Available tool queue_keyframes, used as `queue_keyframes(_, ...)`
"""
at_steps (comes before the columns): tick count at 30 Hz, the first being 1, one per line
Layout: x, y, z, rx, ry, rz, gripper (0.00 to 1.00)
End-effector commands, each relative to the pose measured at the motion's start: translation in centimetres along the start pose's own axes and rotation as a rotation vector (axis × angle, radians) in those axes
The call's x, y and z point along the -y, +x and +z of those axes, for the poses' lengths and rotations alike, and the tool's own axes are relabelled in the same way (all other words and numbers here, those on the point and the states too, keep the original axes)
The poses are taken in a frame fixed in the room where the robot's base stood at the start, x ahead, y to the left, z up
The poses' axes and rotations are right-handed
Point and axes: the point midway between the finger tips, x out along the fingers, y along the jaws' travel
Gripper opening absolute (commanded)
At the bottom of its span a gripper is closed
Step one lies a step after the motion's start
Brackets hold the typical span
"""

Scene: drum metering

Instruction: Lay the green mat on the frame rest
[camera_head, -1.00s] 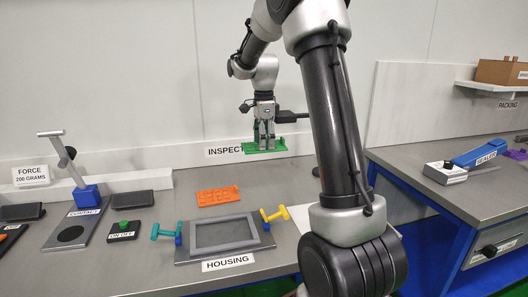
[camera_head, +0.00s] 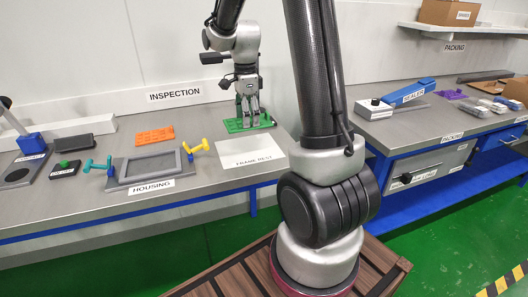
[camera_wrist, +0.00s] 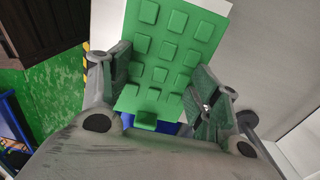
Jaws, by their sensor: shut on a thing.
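My gripper (camera_head: 248,113) is shut on the green mat (camera_head: 234,126), a flat pad with raised square pads. In the wrist view the mat (camera_wrist: 168,45) stands out between the two fingers, gripped near one end. In the head view the mat is near the back of the grey bench, just behind the frame rest; I cannot tell whether it touches the bench. The frame rest (camera_head: 252,164) is a flat white sheet with a printed label, lying bare on the bench at its right end. Part of its label is unclear.
An orange mat (camera_head: 155,136) lies left of my gripper. The grey housing frame (camera_head: 151,165) has a teal handle (camera_head: 97,167) and a yellow handle (camera_head: 197,147) at its sides. A second bench with a sealer (camera_head: 413,92) stands to the right, beyond my arm.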

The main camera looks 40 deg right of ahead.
Motion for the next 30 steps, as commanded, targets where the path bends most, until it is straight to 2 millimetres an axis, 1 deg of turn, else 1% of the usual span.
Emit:
queue_keyframes(7,0.4,4.6,0.1,0.002,0.004,-0.014,0.35)
queue_keyframes(9,0.5,5.5,0.1,0.003,0.004,-0.016,0.35)
queue_keyframes(14,0.5,6.8,0.1,0.003,0.004,-0.016,0.35)
queue_keyframes(19,0.5,9.3,0.1,0.003,0.004,-0.015,0.35)
queue_keyframes(21,0.6,9.8,0.1,0.003,0.004,-0.017,0.35)
queue_keyframes(30,0.6,10.0,0.1,0.003,0.004,-0.018,0.35)
